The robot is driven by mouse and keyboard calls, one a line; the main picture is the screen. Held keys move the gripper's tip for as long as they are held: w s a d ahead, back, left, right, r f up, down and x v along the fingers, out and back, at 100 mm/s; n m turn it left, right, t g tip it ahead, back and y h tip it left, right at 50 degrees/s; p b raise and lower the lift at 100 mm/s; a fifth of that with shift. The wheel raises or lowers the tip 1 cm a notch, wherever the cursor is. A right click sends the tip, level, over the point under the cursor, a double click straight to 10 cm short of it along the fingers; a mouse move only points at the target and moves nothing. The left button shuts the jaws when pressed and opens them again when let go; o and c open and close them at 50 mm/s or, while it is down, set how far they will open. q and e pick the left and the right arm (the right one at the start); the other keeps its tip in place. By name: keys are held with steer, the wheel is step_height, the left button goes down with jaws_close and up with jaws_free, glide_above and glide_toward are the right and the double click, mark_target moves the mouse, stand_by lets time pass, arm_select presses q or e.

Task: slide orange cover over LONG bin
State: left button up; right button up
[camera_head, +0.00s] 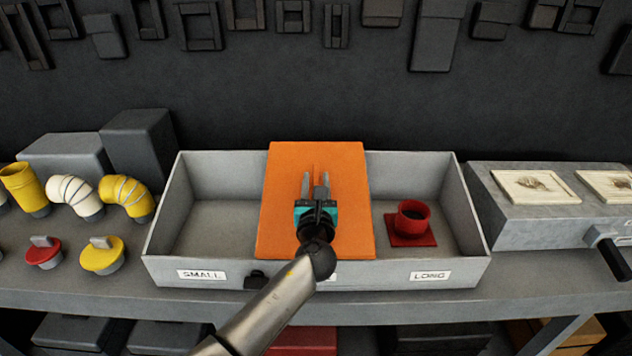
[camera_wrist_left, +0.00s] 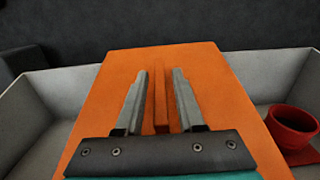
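The orange cover (camera_head: 345,215) lies across the middle section of the long grey tray (camera_head: 210,272), with a thin upright orange ridge at its centre. The LONG bin (camera_head: 447,220) is the right section, with its label (camera_head: 430,276) on the front; it is uncovered. A red cup on a red square plate (camera_head: 411,224) is in it. My left gripper (camera_head: 315,180) is above the cover, its fingers apart on either side of the ridge. The left wrist view shows gaps between the fingers (camera_wrist_left: 160,90) and the ridge (camera_wrist_left: 161,102). My right gripper is out of view.
The SMALL bin (camera_head: 215,225) at the left is uncovered and looks empty. Yellow and white duct elbows (camera_head: 125,192) and red and yellow capped pieces (camera_head: 102,256) stand left of the tray. A grey block with framed panels (camera_head: 545,220) and a dark handle stands at the right.

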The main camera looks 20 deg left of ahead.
arm_select(q)
jaws_close()
stand_by(1.1)
